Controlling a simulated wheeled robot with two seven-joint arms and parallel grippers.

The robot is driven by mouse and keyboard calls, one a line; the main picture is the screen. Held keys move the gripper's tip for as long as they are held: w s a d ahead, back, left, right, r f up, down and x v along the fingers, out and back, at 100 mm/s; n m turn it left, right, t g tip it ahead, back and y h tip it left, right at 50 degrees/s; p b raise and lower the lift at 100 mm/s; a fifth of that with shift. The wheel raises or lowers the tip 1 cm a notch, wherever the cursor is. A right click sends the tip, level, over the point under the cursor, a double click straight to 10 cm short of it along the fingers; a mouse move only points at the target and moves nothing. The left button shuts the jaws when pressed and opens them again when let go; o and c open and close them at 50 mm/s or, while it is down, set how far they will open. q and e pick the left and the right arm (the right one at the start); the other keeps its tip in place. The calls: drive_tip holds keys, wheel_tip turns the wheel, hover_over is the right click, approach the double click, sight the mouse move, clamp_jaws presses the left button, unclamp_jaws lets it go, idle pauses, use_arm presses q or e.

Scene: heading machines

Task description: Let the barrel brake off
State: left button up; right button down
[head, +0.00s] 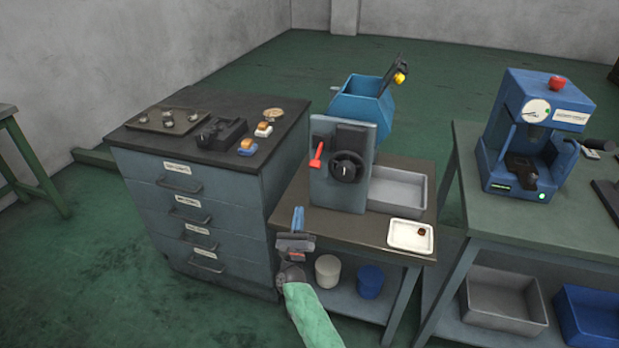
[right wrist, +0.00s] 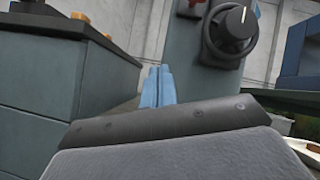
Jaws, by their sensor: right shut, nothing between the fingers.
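The barrel machine is a grey upright panel (head: 357,197) with a blue faceted barrel (head: 363,103) behind it. A red-handled lever (head: 316,157) sticks out at the panel's left side, its red grip slanting down to the left. A black handwheel (head: 346,167) is on the panel's front; a black round knob part (right wrist: 231,30) also shows in the right wrist view. My right gripper (head: 298,214) is shut and empty, below and left of the lever and apart from it. Its blue fingertips (right wrist: 157,87) point up in the right wrist view. My left gripper is out of view.
A grey drawer cabinet (head: 215,215) stands close on the left. The machine's table (head: 375,236) bears a grey bin (head: 398,190) and a white tray (head: 410,236). A green table (head: 500,215) with a blue press (head: 535,130) is on the right.

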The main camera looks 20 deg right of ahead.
sight(318, 154)
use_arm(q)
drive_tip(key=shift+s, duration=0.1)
use_arm(e)
drive_tip(key=m+h, duration=0.1)
drive_tip(key=m, duration=0.1)
drive_tip(key=s+d+r+m+h, duration=0.1)
drive_tip(key=m+h, duration=0.1)
drive_tip(key=s+d+m+g+h, duration=0.1)
drive_tip(key=m, duration=0.2)
drive_tip(key=shift+s+r, duration=0.15)
drive_tip(key=shift+r, duration=0.05)
